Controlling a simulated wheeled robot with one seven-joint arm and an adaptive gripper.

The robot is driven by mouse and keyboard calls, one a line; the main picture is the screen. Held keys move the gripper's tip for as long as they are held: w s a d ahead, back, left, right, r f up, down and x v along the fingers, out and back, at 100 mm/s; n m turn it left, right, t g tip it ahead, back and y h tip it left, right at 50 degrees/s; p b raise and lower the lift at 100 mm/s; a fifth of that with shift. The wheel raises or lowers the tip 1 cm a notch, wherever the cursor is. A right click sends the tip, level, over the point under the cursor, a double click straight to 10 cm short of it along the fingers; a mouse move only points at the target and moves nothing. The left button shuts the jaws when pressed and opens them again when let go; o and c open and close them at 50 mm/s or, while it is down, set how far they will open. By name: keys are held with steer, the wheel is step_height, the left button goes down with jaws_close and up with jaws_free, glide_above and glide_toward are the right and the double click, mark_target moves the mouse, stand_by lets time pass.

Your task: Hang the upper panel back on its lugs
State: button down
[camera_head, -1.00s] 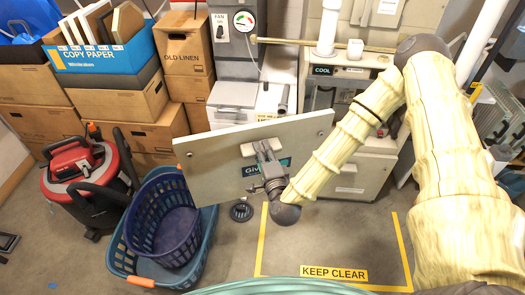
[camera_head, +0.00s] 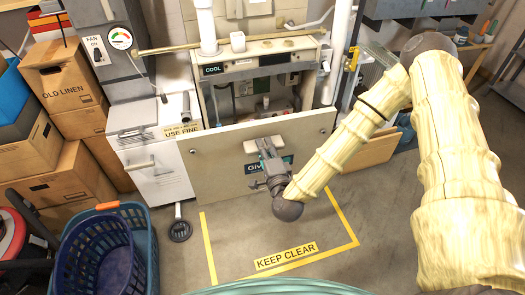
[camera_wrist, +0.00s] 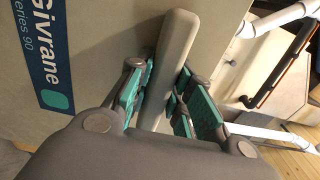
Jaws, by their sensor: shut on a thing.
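The upper panel (camera_head: 222,172) is a flat grey-beige sheet with a small dark spot near each upper corner and a teal Givrane label. My gripper (camera_head: 268,152) is shut on the pale bar handle at its middle; the wrist view shows the green-padded fingers (camera_wrist: 160,98) on both sides of the handle (camera_wrist: 173,62). The panel is held upright, slightly tilted in the picture, in front of the furnace cabinet (camera_head: 212,72). The cabinet's upper opening (camera_head: 255,98) shows pipes and parts above the panel's top edge. The lugs cannot be made out. The panel hides the cabinet's lower part.
A white cabinet (camera_head: 150,165) stands close left of the panel. Blue laundry baskets (camera_head: 110,250) and cardboard boxes (camera_head: 68,80) are at left. A tan board (camera_head: 372,150) leans at right. The floor inside the yellow KEEP CLEAR marking (camera_head: 287,256) is bare.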

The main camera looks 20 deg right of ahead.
mark_target(271, 126)
steer(key=w+d+r+b, duration=0.1)
steer(key=w+d, duration=0.3)
steer(key=w, duration=0.4)
steer(key=w+d+r+b, duration=0.1)
steer(key=w+d+b, duration=0.3)
steer(key=w, duration=0.3)
steer(key=shift+w+d+r+y, duration=0.25)
steer(key=shift+w+d+y, duration=0.1)
steer(key=shift+d, duration=0.45)
steer(key=shift+f+b, duration=0.1)
steer(key=shift+b, duration=0.3)
steer(key=w+b, duration=0.4)
steer(key=w, duration=0.6)
steer(key=shift+w+a, duration=0.2)
steer(key=shift+w, duration=0.1)
steer(key=shift+r, duration=0.25)
